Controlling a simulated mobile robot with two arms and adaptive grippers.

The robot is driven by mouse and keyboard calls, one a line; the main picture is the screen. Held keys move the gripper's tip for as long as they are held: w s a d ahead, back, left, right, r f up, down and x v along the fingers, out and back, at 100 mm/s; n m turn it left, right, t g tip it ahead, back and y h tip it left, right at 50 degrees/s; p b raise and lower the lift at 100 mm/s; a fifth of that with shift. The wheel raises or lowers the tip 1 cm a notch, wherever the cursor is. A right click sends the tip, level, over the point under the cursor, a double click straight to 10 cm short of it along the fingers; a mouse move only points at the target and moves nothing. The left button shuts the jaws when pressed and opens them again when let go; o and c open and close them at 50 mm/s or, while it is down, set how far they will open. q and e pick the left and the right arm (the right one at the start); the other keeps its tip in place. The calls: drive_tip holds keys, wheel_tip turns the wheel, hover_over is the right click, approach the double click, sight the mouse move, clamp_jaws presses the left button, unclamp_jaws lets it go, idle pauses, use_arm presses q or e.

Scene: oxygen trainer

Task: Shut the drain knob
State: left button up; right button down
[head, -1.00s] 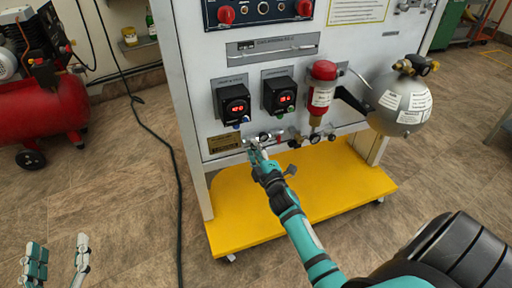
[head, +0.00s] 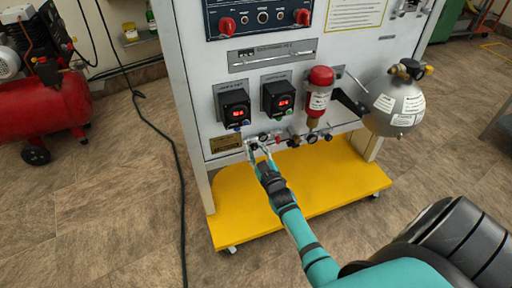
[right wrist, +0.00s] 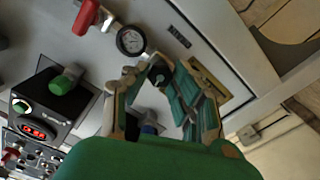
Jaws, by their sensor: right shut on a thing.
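The drain knob (right wrist: 158,78) seems to be the small dark fitting between my fingers, low on the white panel. My right gripper (right wrist: 155,85) is shut on it, with a finger on either side. In the head view my right gripper (head: 258,146) reaches the panel's lower edge, left of a row of small gauges and valves. The knob is largely hidden by the fingers there, and its turn position cannot be told. My left gripper is out of view.
Two black boxes with red readouts (head: 234,105) sit above the gripper. A round gauge (right wrist: 130,40) and a red lever (right wrist: 88,15) are close to the fingers. A yellow base (head: 330,195) juts out below. A silver sphere (head: 396,103) hangs at the right.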

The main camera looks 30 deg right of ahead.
drive_tip(key=shift+m+p, duration=0.3)
drive_tip(key=shift+m, duration=0.5)
drive_tip(key=shift+f, duration=0.1)
drive_tip(key=c, duration=1.1)
unclamp_jaws()
drive_tip(key=v, duration=1.2)
